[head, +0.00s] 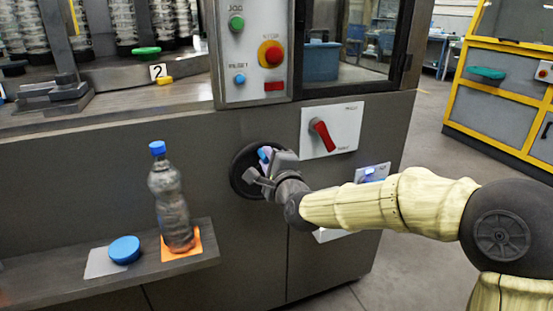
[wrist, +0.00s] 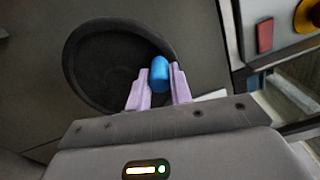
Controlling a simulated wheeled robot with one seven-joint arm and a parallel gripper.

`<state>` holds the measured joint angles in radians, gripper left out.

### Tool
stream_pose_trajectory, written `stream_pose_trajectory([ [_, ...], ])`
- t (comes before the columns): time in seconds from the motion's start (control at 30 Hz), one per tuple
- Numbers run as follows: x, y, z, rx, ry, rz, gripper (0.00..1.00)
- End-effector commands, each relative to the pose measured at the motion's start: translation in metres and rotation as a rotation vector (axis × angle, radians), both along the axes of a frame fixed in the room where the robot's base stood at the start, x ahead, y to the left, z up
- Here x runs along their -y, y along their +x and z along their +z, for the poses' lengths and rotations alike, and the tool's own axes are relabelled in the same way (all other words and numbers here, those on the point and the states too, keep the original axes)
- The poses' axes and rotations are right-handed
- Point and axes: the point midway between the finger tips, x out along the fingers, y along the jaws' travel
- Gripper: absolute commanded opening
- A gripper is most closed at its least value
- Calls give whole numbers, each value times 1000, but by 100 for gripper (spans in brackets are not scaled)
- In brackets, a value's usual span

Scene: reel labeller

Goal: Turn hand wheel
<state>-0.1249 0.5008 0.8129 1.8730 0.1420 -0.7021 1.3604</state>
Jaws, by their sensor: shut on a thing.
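The hand wheel (head: 238,172) is a black round wheel on the dark front panel of the machine. It also shows in the wrist view (wrist: 90,65) as a black dished disc with a raised rim. A blue knob (wrist: 160,70) stands near the wheel's right edge in the wrist view. My gripper (wrist: 158,88) is shut on the blue knob, with one pale finger on each side of it. In the head view my gripper (head: 266,168) covers the wheel's right part, and only a little of the knob shows.
A red selector switch (head: 322,134) on a white plate sits right of the wheel. Above are a control panel with a red stop button (head: 270,54). A shelf (head: 60,290) at the lower left bears a bottle (head: 171,205) and a blue lid (head: 124,249).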

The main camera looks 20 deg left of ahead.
Motion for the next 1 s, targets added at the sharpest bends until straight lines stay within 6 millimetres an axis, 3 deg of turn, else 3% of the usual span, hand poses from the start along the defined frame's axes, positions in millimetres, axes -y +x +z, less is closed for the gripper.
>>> stream_pose_trajectory([
  [0.43,-4,-4,-1,-7,2,11,0],
  [0.47,-4,-4,-1,-6,2,12,23],
  [0.57,-4,-4,-1,-6,3,11,43],
  [1.0,3,-6,1,-4,3,5,43],
])
